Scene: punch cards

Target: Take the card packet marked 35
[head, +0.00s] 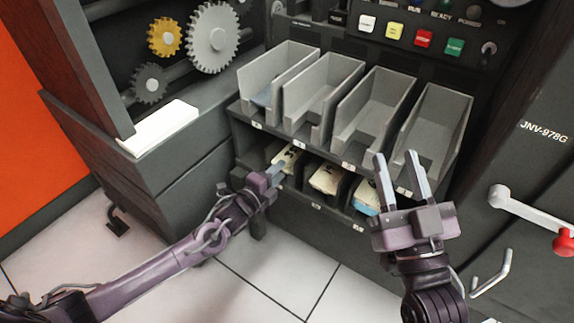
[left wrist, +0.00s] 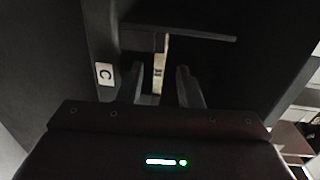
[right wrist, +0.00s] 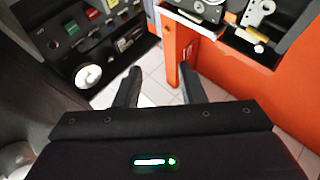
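Three cream card packets sit in the lower row of slots in the head view: a left one (head: 290,157), a middle one (head: 326,179) and a right one (head: 366,192) with a blue part. Their numbers are too small to read. My left gripper (head: 274,175) is at the mouth of the left packet's slot. In the left wrist view its fingers (left wrist: 160,80) stand apart, with a narrow pale strip (left wrist: 160,66), probably a packet's edge, between them; contact cannot be told. My right gripper (head: 397,160) is open and empty in front of the rack's right side.
Several grey bins (head: 322,92) stand above the slots; the leftmost holds something bluish. A button panel (head: 410,38) is behind them. A lever with a red knob (head: 563,243) juts out at right. A white block (head: 158,127) lies on the left ledge. The floor in front is clear.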

